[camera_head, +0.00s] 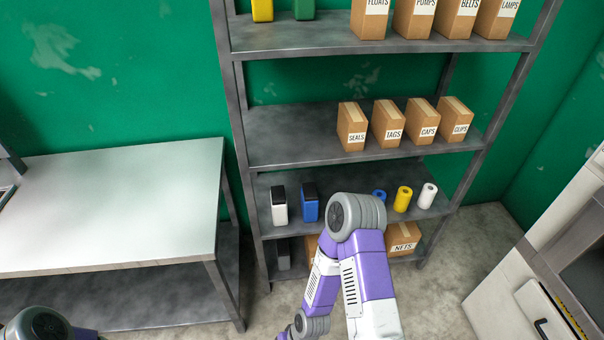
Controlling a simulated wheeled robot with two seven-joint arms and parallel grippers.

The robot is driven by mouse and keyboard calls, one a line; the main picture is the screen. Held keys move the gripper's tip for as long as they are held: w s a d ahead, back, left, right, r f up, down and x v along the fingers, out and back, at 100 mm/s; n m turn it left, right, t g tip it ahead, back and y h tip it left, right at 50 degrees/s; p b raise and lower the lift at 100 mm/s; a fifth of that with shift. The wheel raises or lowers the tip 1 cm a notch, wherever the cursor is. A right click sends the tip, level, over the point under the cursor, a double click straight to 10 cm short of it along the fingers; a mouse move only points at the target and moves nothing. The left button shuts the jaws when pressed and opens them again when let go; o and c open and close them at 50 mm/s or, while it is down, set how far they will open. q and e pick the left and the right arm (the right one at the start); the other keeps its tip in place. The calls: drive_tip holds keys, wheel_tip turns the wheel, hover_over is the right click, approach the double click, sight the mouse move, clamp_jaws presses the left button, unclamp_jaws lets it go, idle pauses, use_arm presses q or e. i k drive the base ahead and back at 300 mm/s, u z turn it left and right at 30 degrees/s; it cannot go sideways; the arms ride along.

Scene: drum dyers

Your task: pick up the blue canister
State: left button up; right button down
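The blue canister (309,210), with a black top, stands upright on a lower shelf of the grey rack. A white canister (279,210) with a black top stands just left of it. My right arm, purple and white, rises in front of the rack, with its bulky grey joint just right of the blue canister in the picture. That arm bends back down to the bottom edge, and its gripper is out of frame. Only a bit of my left arm shows at the bottom left corner; its gripper is out of frame too.
On the same shelf, right of my arm, are a blue roll (379,194), a yellow roll (403,198) and a white roll (427,195). Labelled cardboard boxes fill parts of other shelves. A bare white table (120,200) stands left, and a pale machine (560,250) stands right.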

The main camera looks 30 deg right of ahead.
sight(310, 200)
drive_tip(key=z, duration=3.05)
drive_tip(key=i, duration=1.65)
drive_tip(key=u, duration=3.6)
drive_tip(key=i, duration=0.5)
